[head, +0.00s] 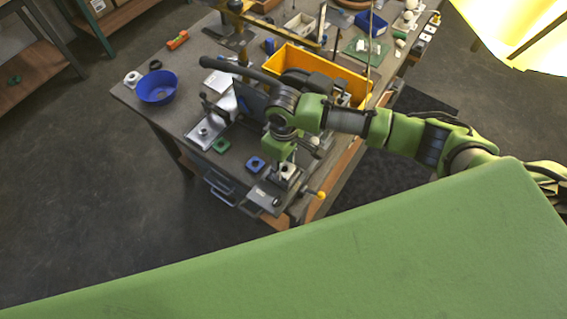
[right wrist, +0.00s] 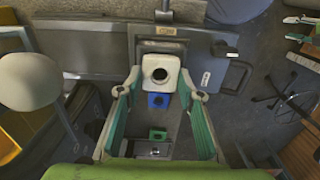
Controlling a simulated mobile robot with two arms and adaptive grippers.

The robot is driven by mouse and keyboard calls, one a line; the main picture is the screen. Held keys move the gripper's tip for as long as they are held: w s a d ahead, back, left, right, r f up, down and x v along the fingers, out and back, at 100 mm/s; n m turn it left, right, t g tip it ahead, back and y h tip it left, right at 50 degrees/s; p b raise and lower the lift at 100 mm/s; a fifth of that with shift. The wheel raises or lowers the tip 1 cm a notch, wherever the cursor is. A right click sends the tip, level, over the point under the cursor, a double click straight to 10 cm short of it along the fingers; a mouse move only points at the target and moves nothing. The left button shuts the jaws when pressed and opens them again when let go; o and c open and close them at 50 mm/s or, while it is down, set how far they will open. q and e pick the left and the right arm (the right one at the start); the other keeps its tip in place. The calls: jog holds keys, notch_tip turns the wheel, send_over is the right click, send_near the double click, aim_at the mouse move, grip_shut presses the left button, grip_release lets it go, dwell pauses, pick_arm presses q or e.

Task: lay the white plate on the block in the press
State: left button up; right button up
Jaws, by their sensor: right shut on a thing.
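The white plate (right wrist: 160,72), square with a dark round hole, is between the fingertips of my right gripper (right wrist: 160,82) in the right wrist view. The gripper is shut on it. In the head view my right gripper (head: 284,160) points down at the front right of the bench, with the white plate (head: 288,172) partly hidden below it. A blue block (head: 256,163) and a green block (head: 221,146) lie to its left; both also show in the wrist view. I cannot tell which fixture is the press or whether the plate touches anything below. My left gripper is not in view.
A silver metal fixture (head: 205,131) stands left of the green block. A yellow crate (head: 345,82) is behind my arm. A blue bowl (head: 157,87) sits at the bench's left. A yellow knob (head: 321,195) sticks out at the front right edge.

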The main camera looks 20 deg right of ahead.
jog(key=shift+f, duration=0.2)
jog(key=shift+r, duration=0.2)
dwell(0.4)
jog(key=o, duration=1.2)
jog(key=shift+c, duration=0.2)
jog(key=shift+r, duration=0.15)
notch_tip(320, 180, up, 12)
